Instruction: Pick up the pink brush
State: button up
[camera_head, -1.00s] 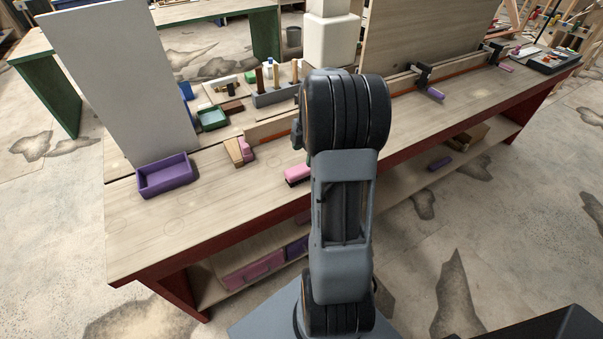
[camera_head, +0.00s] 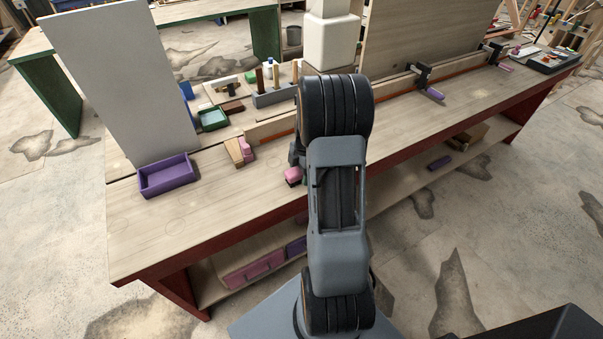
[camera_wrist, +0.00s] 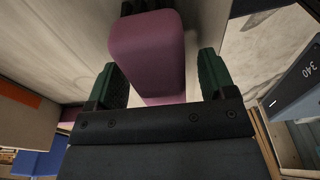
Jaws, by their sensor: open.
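The pink brush (camera_head: 293,174) lies on the workbench near its front edge, left of my arm, which hides part of it. In the wrist view the brush (camera_wrist: 147,45) is a rounded pink block with dark bristles at the top edge of the picture. My gripper (camera_wrist: 160,78) is open, with one green-padded finger on each side of the pink block. In the head view my arm hides most of the gripper.
A purple tray (camera_head: 166,177) stands at the left of the workbench (camera_head: 130,235). A wooden wedge with a pink piece (camera_head: 246,150) lies left of the brush. Behind are a green tray (camera_head: 213,120) and a grey tool holder (camera_head: 272,99). The front left bench top is clear.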

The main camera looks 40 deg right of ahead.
jog(key=shift+c, duration=0.2)
jog(key=c, duration=1)
jog(key=shift+r, duration=0.1)
jog(key=shift+r, duration=0.55)
jog(key=d+r, duration=0.1)
jog(key=r, duration=0.1)
jog(key=s+d+r, duration=0.1)
jog(key=d+r, duration=0.2)
jog(key=r, duration=0.2)
jog(key=shift+s+d+r+b, duration=0.1)
jog(key=shift+s+d+b, duration=0.2)
jog(key=shift+b, duration=0.1)
jog(key=s+d+r, duration=0.1)
jog(key=d, duration=0.2)
jog(key=s+d+r, duration=0.1)
jog(key=d+r, duration=0.1)
jog(key=s+d+r, duration=0.1)
jog(key=d, duration=0.2)
jog(key=shift+d+r+b, duration=0.3)
jog(key=shift+d+b, duration=0.05)
jog(key=shift+b, duration=0.05)
